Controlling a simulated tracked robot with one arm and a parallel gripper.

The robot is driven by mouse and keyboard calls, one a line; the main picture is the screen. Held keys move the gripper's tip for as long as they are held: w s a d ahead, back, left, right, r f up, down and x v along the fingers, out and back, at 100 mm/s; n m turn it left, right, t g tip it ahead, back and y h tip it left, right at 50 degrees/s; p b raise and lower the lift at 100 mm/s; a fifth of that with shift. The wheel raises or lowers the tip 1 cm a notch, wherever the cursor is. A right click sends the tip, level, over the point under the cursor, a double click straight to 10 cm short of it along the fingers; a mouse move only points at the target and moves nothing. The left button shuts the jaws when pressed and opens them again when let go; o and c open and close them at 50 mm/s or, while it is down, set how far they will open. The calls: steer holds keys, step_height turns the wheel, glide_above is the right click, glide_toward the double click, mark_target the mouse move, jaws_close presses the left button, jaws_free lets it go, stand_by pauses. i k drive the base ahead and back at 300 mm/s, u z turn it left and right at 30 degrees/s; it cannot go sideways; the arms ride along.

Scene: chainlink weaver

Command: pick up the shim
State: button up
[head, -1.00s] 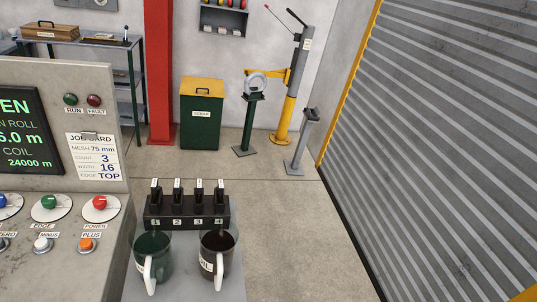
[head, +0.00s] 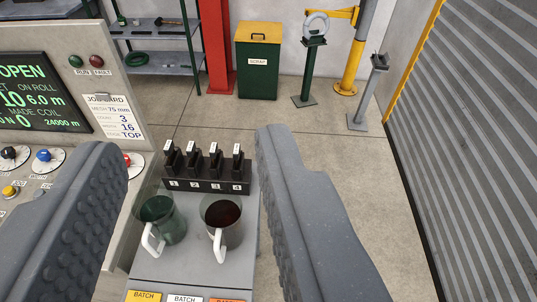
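My gripper (head: 192,150) is open and empty, with one dark grey finger on each side of the view. Between and beyond the fingers, a black rack (head: 205,186) sits on a narrow grey shelf and holds several upright black pieces (head: 214,160) with white tags over numbered places. No piece carries a readable name, so I cannot tell whether one is the shim. A dark green mug (head: 165,222) and a dark mug (head: 222,222) with white handles stand in front of the rack. The right finger covers part of the floor beside the shelf.
A control panel (head: 120,120) with screen, knobs and job card stands at the left, partly behind the left finger. Batch labels (head: 145,295) lie at the shelf's near end. A scrap bin (head: 257,85), posts and a roller shutter (head: 470,110) stand beyond. The floor between is clear.

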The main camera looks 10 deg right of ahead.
mark_target(237, 149)
steer(key=z, duration=0.1)
steer(key=i, duration=1)
steer(key=u, duration=0.05)
